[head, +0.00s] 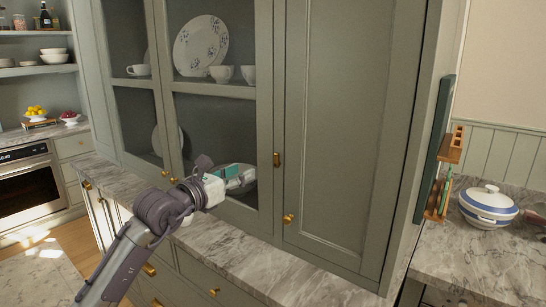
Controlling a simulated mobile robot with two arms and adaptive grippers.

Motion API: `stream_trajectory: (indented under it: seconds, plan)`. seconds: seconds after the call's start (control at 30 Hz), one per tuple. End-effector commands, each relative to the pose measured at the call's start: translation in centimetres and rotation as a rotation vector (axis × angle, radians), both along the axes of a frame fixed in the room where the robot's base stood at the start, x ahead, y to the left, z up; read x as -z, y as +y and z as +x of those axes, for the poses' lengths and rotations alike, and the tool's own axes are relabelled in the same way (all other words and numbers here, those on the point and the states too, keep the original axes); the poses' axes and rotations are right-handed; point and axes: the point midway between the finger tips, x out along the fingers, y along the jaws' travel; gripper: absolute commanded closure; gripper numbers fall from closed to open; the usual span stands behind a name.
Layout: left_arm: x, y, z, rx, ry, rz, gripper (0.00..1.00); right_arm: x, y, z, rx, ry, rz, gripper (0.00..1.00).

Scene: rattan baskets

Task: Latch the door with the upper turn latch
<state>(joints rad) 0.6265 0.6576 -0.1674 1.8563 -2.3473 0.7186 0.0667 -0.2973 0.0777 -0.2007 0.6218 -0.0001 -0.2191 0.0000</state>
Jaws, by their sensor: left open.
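The solid grey-green cabinet door (345,120) stands right of the glass-fronted doors. It looks flush or nearly flush with its frame. A small brass turn latch (276,159) sits upright on the left edge of this door. A second brass piece (288,219), like a knob, sits lower on the same door. My left gripper (246,177) is open and empty, in front of the glass door, left of and slightly below the upper latch. It appears apart from the latch. My right gripper is out of view.
A marble counter (230,255) runs below the doors. Plates and cups stand behind the glass door (222,90). At the right, a wooden rack (452,145) hangs on the cabinet side, and a blue-striped white pot (488,205) stands on another counter. Open floor lies at the lower left.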

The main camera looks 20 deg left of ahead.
Motion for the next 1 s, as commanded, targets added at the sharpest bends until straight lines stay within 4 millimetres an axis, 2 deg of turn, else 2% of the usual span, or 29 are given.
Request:
stream_trajectory:
  seconds: [0.17, 0.4, 0.6, 0.8, 1.0]
  plan:
    - [-0.4, -1.1, 2.8, 0.003, 0.002, -0.006, 0.58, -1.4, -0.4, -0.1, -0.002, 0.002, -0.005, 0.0]
    - [-0.4, -2.9, 7.7, 0.003, 0.003, -0.005, 0.58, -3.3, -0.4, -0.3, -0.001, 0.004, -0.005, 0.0]
    - [-0.1, -4.1, 10.8, 0.004, 0.002, -0.007, 0.58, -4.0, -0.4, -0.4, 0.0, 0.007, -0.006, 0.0]
    - [0.0, -4.5, 12.1, 0.004, 0.002, -0.005, 0.58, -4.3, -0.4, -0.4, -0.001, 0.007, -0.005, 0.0]
    - [0.1, -4.6, 12.4, 0.004, 0.0, -0.004, 0.58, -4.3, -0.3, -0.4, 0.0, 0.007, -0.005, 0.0]
